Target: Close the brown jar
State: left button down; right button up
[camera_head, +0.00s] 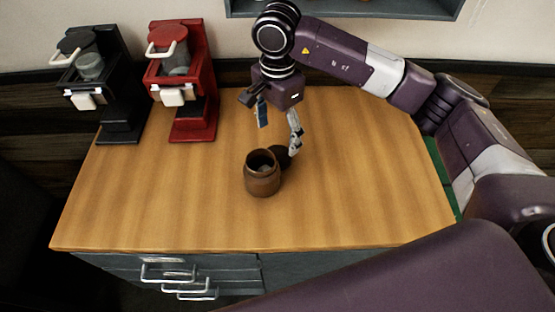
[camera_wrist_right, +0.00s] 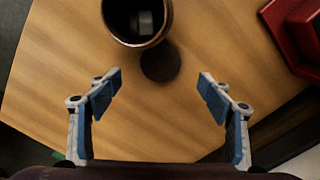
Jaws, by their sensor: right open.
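The brown jar (camera_head: 262,184) stands upright and open on the wooden counter. A small grey block shows inside it in the right wrist view, where the jar (camera_wrist_right: 168,22) is cut off by the top edge. A dark round lid (camera_head: 284,153) lies right behind the jar, partly hidden by it in the head view. The lid (camera_wrist_right: 160,62) shows whole in the right wrist view. My right gripper (camera_head: 278,131) is open and empty, pointing down above and behind the lid. Its fingers spread wide to either side of the lid in the wrist view. My left gripper is not in view.
A black coffee brewer (camera_head: 121,110) and a red coffee brewer (camera_head: 205,105) stand at the back left of the counter (camera_head: 350,200). Drawers with metal handles (camera_head: 175,279) are below its front edge. The counter is clear left and right of the jar.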

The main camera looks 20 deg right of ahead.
aim_at(279, 155)
dwell(0.3)
jog(key=shift+f, duration=0.25)
jog(key=shift+f+p, duration=0.45)
jog(key=shift+f, duration=0.55)
jog(key=f+p, duration=0.2)
jog(key=f, duration=0.2)
jog(key=shift+w+d+f+p, duration=0.1)
jog(key=shift+d+f+p, duration=0.2)
jog(key=shift+d+p, duration=0.1)
jog(key=shift+a+f, duration=0.1)
jog(key=shift+f, duration=0.25)
jog(key=shift+w, duration=0.1)
jog(key=c, duration=1)
